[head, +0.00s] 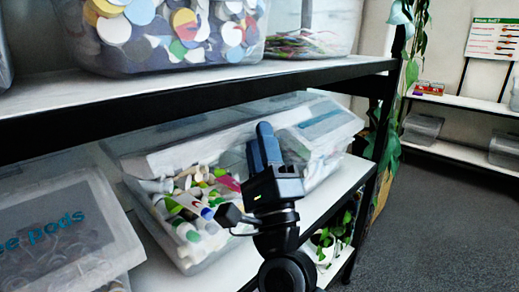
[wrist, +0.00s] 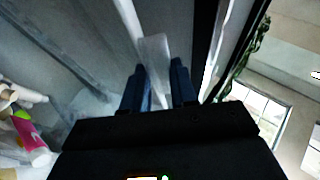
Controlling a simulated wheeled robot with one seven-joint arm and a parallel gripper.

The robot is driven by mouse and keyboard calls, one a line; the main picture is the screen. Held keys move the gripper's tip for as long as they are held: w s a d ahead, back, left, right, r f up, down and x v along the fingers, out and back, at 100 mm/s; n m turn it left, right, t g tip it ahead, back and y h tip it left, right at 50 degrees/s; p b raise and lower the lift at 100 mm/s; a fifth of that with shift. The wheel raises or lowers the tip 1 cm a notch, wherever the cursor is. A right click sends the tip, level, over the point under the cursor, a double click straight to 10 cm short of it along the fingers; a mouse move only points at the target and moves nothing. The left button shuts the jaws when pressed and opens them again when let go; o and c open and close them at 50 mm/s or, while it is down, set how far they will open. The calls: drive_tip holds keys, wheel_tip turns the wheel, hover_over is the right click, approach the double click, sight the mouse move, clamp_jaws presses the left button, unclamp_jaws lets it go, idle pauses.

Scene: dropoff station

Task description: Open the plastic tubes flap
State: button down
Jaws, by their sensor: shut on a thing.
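A clear bin (head: 190,255) of colourful plastic tubes (head: 185,205) stands on the lower shelf. Its translucent flap (head: 185,155) is tilted up over the tubes, and I see into the bin below the flap's pale edge. My gripper (head: 263,135) is at the right part of the bin, with its fingers pointing up. In the wrist view, a pale, translucent strip of the flap (wrist: 155,55) lies between the two dark fingers, and my gripper (wrist: 158,85) is shut on it. The arm hides part of the bin and the flap's right end.
A bin lettered "pods" (head: 55,240) stands close on the left. A labelled lid (head: 325,122) lies to the right. The upper shelf's black edge (head: 190,95) runs just above the bin. A plant (head: 410,65) hangs past the shelf's end. Open floor (head: 440,220) is on the right.

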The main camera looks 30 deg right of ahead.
drive_tip(key=shift+r, duration=0.1)
drive_tip(key=c, duration=0.9)
unclamp_jaws()
drive_tip(key=shift+c, duration=0.2)
drive_tip(key=b+v, duration=0.2)
drive_tip(key=v, duration=0.6)
